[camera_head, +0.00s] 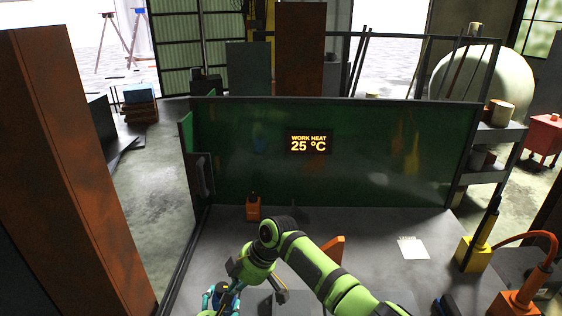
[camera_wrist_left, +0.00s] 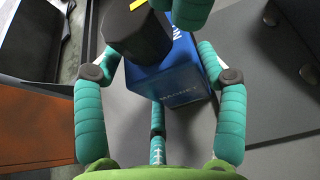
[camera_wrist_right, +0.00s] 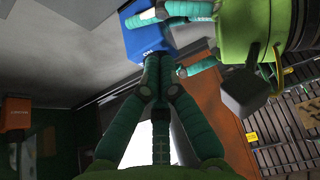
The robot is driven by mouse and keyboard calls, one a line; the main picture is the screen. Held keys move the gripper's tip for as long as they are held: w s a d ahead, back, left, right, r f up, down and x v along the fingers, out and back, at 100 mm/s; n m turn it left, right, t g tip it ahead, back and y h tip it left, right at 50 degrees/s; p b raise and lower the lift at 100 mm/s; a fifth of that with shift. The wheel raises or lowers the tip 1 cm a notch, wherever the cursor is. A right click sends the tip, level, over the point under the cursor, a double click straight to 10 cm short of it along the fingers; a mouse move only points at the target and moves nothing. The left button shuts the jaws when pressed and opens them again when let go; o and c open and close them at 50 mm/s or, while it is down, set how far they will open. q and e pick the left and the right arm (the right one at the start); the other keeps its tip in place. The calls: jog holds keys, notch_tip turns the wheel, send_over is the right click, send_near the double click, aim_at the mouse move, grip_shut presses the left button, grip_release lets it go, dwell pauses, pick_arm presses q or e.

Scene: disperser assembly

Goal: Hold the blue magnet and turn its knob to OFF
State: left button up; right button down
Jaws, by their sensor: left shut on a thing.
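The blue magnet (camera_wrist_left: 172,80) is a blue box with white lettering and a dark round knob (camera_wrist_left: 135,38) that carries a yellow mark. My left gripper (camera_wrist_left: 160,75) is shut on the magnet, with its teal fingers around the sides. The right wrist view shows the magnet (camera_wrist_right: 148,42) at the top, with "ON" on its face. My right gripper (camera_wrist_right: 158,62) has its fingers drawn close together right by the magnet; they hide the knob there, and contact cannot be told. In the head view my right gripper (camera_head: 222,296) is low and partly cut off.
A grey work table (camera_head: 350,225) has a green back panel (camera_head: 240,150) with a "WORK HEAT 25 °C" display (camera_head: 309,142). A small orange block (camera_head: 253,207) and a white paper (camera_head: 413,248) are on the table. Yellow and orange tools (camera_head: 475,250) stand at the right. A rusty column (camera_head: 85,180) rises at left.

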jog(key=shift+d+r, duration=0.15)
jog(key=shift+r, duration=2.65)
notch_tip(320, 180, down, 6)
jog(key=shift+w+a+r, duration=0.1)
jog(key=shift+w+a, duration=0.05)
jog(key=shift+a, duration=0.25)
jog(key=shift+d, duration=0.15)
jog(key=shift+d+r, duration=0.2)
jog(key=shift+r, duration=2.7)
